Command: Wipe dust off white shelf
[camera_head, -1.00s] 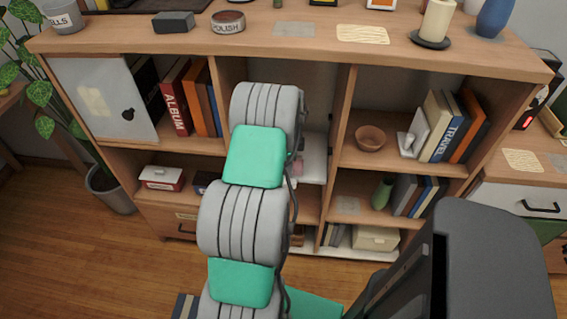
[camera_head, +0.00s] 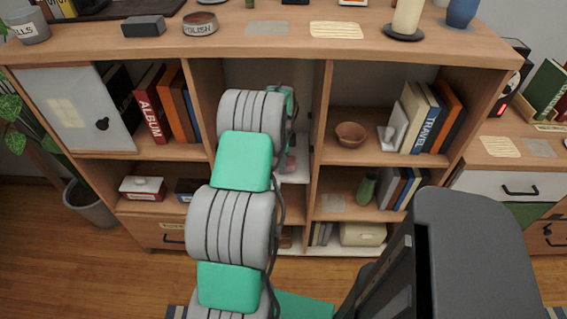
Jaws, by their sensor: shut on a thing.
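The white shelf (camera_head: 299,173) is a pale board in the middle compartment of the wooden bookcase, partly hidden behind my arm. My arm reaches into that compartment. A small dark part of my gripper (camera_head: 291,143) shows past the arm; its fingers are mostly hidden. A small pinkish thing (camera_head: 290,164) shows just below it, at the white shelf, and appears to be held in the gripper. Whether it touches the shelf is hard to tell. No dust can be made out on the visible part of the shelf.
Wooden uprights bound the compartment. To the right are a brown bowl (camera_head: 351,134), a green vase (camera_head: 366,189) and books. To the left are a red album (camera_head: 150,105) and a lidded box (camera_head: 142,188). A polish tin (camera_head: 200,24) and candle (camera_head: 407,17) stand on top.

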